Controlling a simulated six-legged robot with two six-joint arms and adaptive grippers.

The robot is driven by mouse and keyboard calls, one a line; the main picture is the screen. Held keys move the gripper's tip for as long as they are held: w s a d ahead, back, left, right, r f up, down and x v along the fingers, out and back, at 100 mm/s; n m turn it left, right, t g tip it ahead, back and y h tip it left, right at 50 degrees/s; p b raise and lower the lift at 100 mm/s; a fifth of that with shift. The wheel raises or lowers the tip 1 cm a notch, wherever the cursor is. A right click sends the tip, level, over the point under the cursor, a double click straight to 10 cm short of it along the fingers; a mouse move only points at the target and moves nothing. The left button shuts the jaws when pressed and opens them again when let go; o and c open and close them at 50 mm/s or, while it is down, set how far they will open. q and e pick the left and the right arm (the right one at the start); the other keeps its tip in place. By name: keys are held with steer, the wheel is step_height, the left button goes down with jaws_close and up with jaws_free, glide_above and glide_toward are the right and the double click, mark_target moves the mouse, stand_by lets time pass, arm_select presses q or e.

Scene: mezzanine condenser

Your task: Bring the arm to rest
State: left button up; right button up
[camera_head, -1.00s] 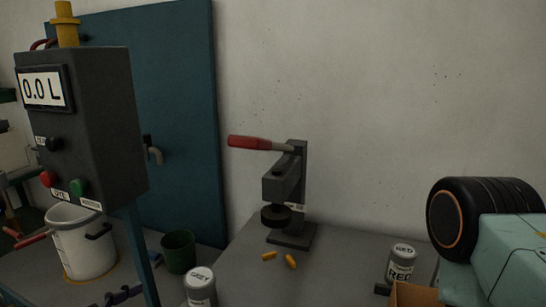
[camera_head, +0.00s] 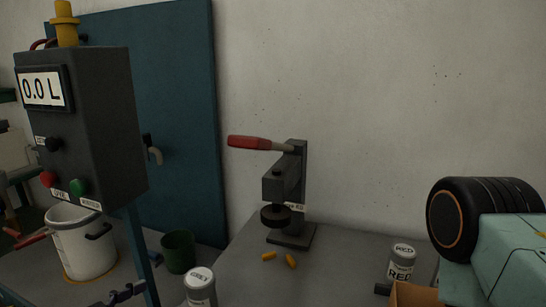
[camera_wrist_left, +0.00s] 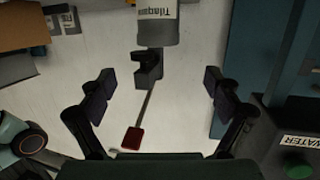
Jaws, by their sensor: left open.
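My left gripper (camera_wrist_left: 159,88) shows in the left wrist view. Its two dark fingers are spread wide apart with nothing between the pads. Beyond them is the lever press (camera_wrist_left: 148,72), with its red handle (camera_wrist_left: 132,138) seen in the gap, apart from the fingers. In the head view the press (camera_head: 286,190) stands upright on the grey bench, its red handle (camera_head: 249,142) pointing left. I cannot make out either gripper clearly in the head view. My right gripper is in neither view.
A control box (camera_head: 85,125) reading 0.0 L stands at left, above a white bucket (camera_head: 82,240) and green cup (camera_head: 178,252). Two orange plugs (camera_head: 269,256) (camera_head: 291,261), a GREY can (camera_head: 200,287) and a RED can (camera_head: 401,265) are on the bench. The bench between the cans is mostly clear.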

arm_select(q)
glide_toward(205, 272)
steer(key=shift+r+x, duration=0.2)
steer(key=shift+x, duration=0.8)
steer(key=x, duration=0.5)
steer(key=shift+s+f, duration=0.1)
steer(key=shift+f, duration=0.1)
step_height(205, 272, up, 5)
steer(key=p, duration=0.4)
steer(key=shift+s+a, duration=0.2)
steer(key=shift+w+r+p, duration=0.1)
steer(key=shift+r+p, duration=0.5)
steer(key=shift+r, duration=0.2)
steer(key=shift+f, duration=0.15)
